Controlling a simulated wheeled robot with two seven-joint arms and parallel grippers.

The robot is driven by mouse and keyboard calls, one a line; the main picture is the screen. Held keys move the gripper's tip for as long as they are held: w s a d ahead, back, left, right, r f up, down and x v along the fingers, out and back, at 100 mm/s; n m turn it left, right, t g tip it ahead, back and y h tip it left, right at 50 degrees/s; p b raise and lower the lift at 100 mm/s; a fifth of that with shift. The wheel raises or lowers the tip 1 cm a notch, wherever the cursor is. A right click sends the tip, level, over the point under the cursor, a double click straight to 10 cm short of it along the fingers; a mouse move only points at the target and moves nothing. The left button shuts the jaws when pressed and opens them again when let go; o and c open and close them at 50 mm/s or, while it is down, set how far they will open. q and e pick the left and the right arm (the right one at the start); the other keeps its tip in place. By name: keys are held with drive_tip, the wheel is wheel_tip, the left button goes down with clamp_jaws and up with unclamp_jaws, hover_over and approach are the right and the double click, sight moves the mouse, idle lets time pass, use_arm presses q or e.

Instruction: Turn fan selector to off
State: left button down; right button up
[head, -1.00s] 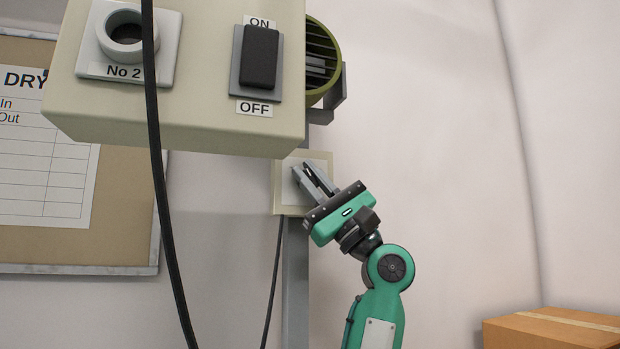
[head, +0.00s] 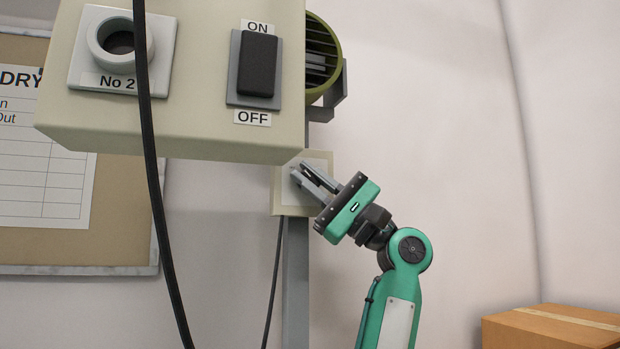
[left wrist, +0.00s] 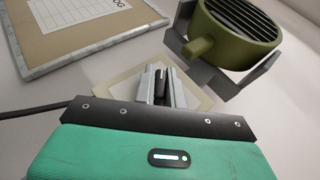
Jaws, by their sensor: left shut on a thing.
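The fan selector is a cream plate (head: 283,203) on the wall below the large beige box. The plate also shows in the left wrist view (left wrist: 112,88), with a dark knob (left wrist: 160,83) at its middle. My left gripper (head: 300,171) reaches the plate from the lower right. In the left wrist view its two grey fingers (left wrist: 160,80) stand on either side of the knob, shut on it. In the head view the fingers hide the knob. The selector's markings cannot be read. My right gripper is not in view.
The beige box (head: 200,135) with a black ON/OFF switch (head: 258,65) overhangs close above my fingers. An olive fan (head: 323,55) on a grey bracket is behind it. A black cable (head: 152,180) hangs at left. A cardboard box (head: 545,330) is lower right.

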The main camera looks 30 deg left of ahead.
use_arm(q)
drive_tip(key=c, duration=1.5)
unclamp_jaws()
drive_tip(key=shift+o, duration=0.2)
